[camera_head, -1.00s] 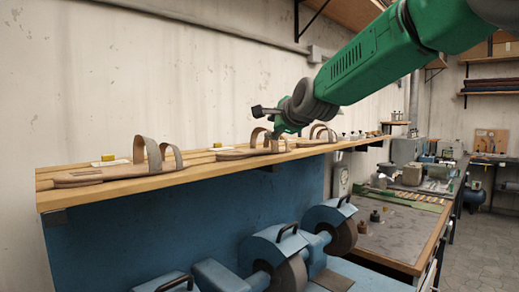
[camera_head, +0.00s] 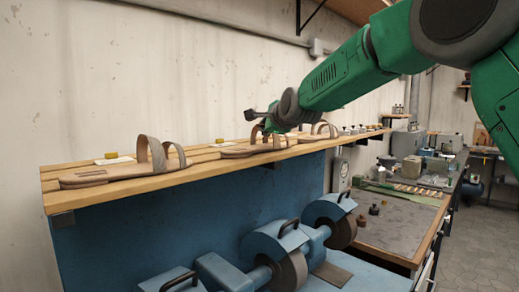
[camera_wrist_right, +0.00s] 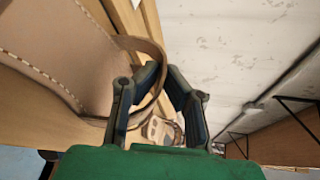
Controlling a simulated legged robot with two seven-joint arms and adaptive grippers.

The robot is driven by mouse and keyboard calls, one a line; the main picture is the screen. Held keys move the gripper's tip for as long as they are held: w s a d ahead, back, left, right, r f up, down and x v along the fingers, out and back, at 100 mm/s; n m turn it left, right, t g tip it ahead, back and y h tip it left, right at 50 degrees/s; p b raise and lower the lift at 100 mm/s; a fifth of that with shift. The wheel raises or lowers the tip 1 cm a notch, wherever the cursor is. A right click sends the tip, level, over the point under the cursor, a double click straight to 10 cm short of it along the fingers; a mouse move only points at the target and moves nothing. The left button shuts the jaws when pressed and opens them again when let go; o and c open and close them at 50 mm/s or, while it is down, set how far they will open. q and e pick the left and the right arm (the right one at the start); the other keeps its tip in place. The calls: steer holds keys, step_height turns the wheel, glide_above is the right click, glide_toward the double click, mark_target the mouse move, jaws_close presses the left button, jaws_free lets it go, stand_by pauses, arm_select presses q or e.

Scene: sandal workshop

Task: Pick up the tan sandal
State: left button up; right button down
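Several tan sandals lie on the wooden shelf. The nearest tan sandal (camera_head: 92,177) is at its left end, with two upright strap loops. A second tan sandal (camera_head: 238,152) lies at mid-shelf, and a third (camera_head: 310,138) lies farther along. My right gripper (camera_head: 268,127) is over the second sandal's straps. In the right wrist view, its fingers (camera_wrist_right: 162,72) are apart, with a brown strap (camera_wrist_right: 154,52) passing between their tips. Whether the pads touch the strap is unclear. A pale sole (camera_wrist_right: 62,45) fills the upper left there. My left gripper is not in view.
The wooden shelf (camera_head: 130,186) runs along the wall above blue grinding machines (camera_head: 276,250). Small yellow-topped items (camera_head: 111,156) stand behind the sandals. A workbench (camera_head: 395,222) with tools is at the right, with clear floor (camera_head: 480,235) beyond.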

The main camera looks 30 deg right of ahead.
steer(key=shift+w+a, duration=0.1)
steer(key=shift+a, duration=0.45)
steer(key=shift+r, duration=0.15)
steer(key=r, duration=0.6)
steer(key=d+r, duration=0.1)
steer(key=r, duration=0.2)
steer(key=shift+r, duration=0.15)
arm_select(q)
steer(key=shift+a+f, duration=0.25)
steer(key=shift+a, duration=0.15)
arm_select(e)
steer(key=shift+a+r, duration=0.25)
steer(key=shift+a, duration=0.2)
steer(key=shift+d, duration=0.1)
